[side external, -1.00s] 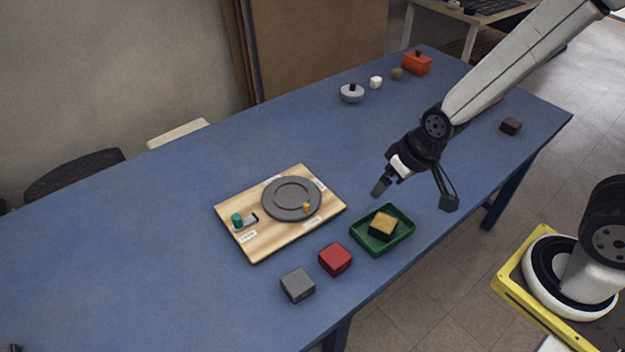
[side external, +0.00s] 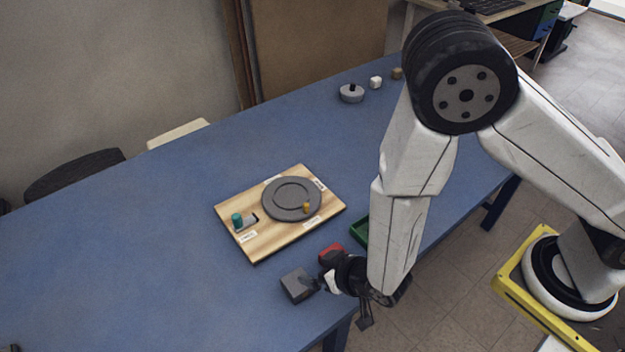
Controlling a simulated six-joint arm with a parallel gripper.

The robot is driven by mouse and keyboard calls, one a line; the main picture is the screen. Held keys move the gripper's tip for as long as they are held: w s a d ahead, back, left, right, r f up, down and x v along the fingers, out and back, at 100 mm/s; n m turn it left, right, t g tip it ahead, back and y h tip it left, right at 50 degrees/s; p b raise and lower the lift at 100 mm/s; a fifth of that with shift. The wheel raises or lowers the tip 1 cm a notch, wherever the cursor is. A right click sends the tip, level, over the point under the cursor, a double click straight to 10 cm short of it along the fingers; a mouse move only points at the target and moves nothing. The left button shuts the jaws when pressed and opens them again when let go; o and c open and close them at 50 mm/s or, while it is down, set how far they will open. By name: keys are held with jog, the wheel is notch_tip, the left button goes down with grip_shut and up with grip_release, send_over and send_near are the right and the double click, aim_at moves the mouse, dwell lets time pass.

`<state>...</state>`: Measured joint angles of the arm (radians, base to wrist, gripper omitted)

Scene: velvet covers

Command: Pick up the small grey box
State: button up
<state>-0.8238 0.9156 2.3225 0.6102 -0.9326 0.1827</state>
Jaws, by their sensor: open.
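The small grey box (side external: 296,286) sits on the blue table near its front edge. My gripper (side external: 338,303) is low beside the box, on its right side. One finger is near or at the box's right side and the other hangs at the table's front edge. The jaws are open. Whether the near finger touches the box cannot be told.
A red box (side external: 330,251) is just behind my gripper, partly hidden. A green tray (side external: 361,232) is mostly hidden by my arm. A wooden board (side external: 262,247) with a grey plate (side external: 291,199) lies behind. The blue table (side external: 150,260) is clear to the left.

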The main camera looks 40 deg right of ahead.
aim_at(298, 282)
jog(key=s+f, duration=0.1)
jog(key=s+a+t, duration=0.1)
jog(key=s+f+n+t, duration=0.1)
jog(key=shift+a+f, duration=0.25)
jog(key=shift+f, duration=0.1)
jog(key=shift+s+a+f+n+t+y, duration=0.1)
jog(key=shift+s+f+n+t+y, duration=0.2)
jog(key=shift+s+t, duration=0.35)
jog(key=shift+s, duration=0.1)
jog(key=shift+x, duration=1.35)
jog(key=shift+f, duration=0.1)
jog(key=shift+x, duration=2.55)
